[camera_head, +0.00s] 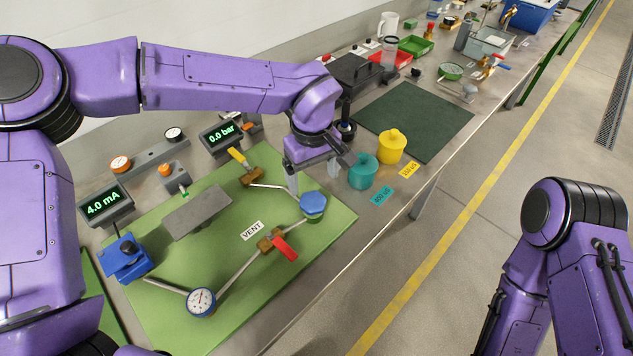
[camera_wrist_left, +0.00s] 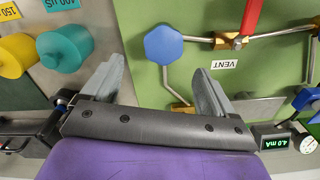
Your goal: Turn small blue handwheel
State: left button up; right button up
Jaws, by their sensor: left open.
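The small blue handwheel (camera_head: 314,204) is a blue hexagonal knob on the pipework at the right part of the green board (camera_head: 335,222). It also shows in the left wrist view (camera_wrist_left: 163,46), beyond the fingertips and between their lines. My left gripper (camera_head: 318,178) is open and empty, close to the handwheel on its far side in the head view. In the left wrist view its two grey fingers (camera_wrist_left: 160,70) are spread apart, with no visible contact with the handwheel. My right arm shows at the lower right of the head view; its gripper is out of view.
A red-handled valve (camera_head: 280,246), a yellow-handled valve (camera_head: 245,168) and a round gauge (camera_head: 201,301) sit on the same pipework. Teal (camera_head: 363,171) and yellow (camera_head: 391,146) pots stand right of the gripper. A blue box (camera_head: 125,260) is at left. A dark green mat (camera_head: 420,115) is bare.

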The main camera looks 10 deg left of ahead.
aim_at(313, 201)
pick_arm(q)
jog(key=f, duration=0.1)
jog(key=s+f, duration=0.1)
jog(key=f, duration=0.1)
jog(key=s+f, duration=0.1)
jog(key=shift+s+f+p, duration=0.15)
jog(key=shift+s+p, duration=0.1)
jog(key=shift+p, duration=0.1)
jog(key=shift+w+f, duration=1)
jog(key=shift+f, duration=0.25)
jog(key=shift+w+f, duration=0.2)
jog(key=shift+w, duration=0.1)
jog(key=shift+s+r, duration=0.25)
jog(key=shift+s, duration=0.2)
jog(key=shift+c, duration=0.3)
jog(key=shift+s+r, duration=0.1)
jog(key=shift+s, duration=0.05)
jog(key=c, duration=1)
pick_arm(e)
jog(key=shift+s+r, duration=0.65)
jog(key=shift+s, duration=0.25)
